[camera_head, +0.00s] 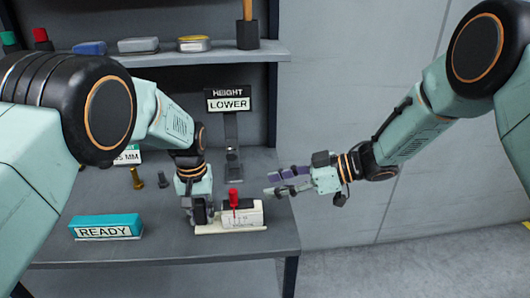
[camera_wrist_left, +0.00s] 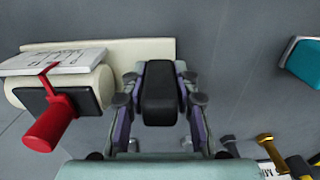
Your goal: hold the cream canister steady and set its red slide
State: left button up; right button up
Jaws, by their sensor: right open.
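The cream canister (camera_head: 254,213) lies on a cream base plate (camera_head: 232,229) near the shelf's front edge. Its red slide (camera_head: 233,205) stands up from a dark panel. In the left wrist view, the red slide (camera_wrist_left: 48,125), canister (camera_wrist_left: 98,78) and base plate (camera_wrist_left: 150,48) are at the left. My left gripper (camera_head: 199,216) is down beside the canister's left end. In its wrist view, its fingers (camera_wrist_left: 160,100) flank a dark block; whether they grip it is unclear. My right gripper (camera_head: 277,182) is open and empty, above and right of the canister.
A sign (camera_head: 229,99) behind reads HEIGHT LOWER, above a grey upright stand (camera_head: 232,150). A teal READY block (camera_head: 106,227) sits front left. A brass bolt (camera_head: 136,178) stands behind it. An upper shelf (camera_head: 200,57) carries tins. Free space lies right of the shelf.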

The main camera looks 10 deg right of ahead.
pick_arm(q)
jog(key=o, duration=0.4)
